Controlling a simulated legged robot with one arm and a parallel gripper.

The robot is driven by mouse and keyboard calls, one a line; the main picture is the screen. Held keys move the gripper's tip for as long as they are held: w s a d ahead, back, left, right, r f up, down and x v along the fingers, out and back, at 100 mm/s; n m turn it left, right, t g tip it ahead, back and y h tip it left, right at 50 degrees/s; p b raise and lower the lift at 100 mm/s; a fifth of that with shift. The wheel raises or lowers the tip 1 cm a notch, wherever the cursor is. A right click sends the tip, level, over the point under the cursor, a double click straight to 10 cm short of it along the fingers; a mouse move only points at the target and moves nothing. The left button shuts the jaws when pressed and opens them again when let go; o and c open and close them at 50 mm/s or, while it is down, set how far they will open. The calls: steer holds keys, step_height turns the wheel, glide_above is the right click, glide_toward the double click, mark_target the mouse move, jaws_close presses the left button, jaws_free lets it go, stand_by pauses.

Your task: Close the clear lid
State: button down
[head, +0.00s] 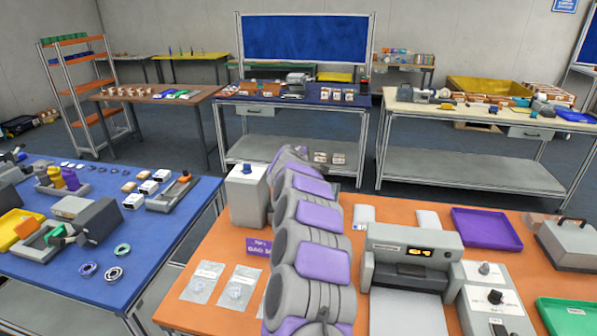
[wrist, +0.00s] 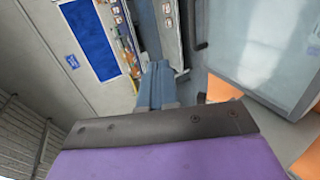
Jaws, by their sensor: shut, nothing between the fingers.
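My gripper (wrist: 160,72) shows in the wrist view as blue-grey fingers beyond the dark edge and purple body of my wrist. It is shut with nothing in it. A large pale, see-through-looking panel (wrist: 265,45) fills the upper right of the wrist view, to the right of the fingers and apart from them in the picture. It has dark fittings on its left edge and may be the clear lid; its angle is unclear. In the head view, my grey and purple arm stretches away over the orange table and hides my gripper. I cannot clearly pick out the lid there.
A blue table (head: 150,236) with many parts stands left.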

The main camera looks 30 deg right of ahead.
steer(key=b+v, duration=0.2)
steer(key=v, duration=0.4)
steer(key=shift+w+a+b, duration=0.15)
steer(key=shift+a+b, duration=0.15)
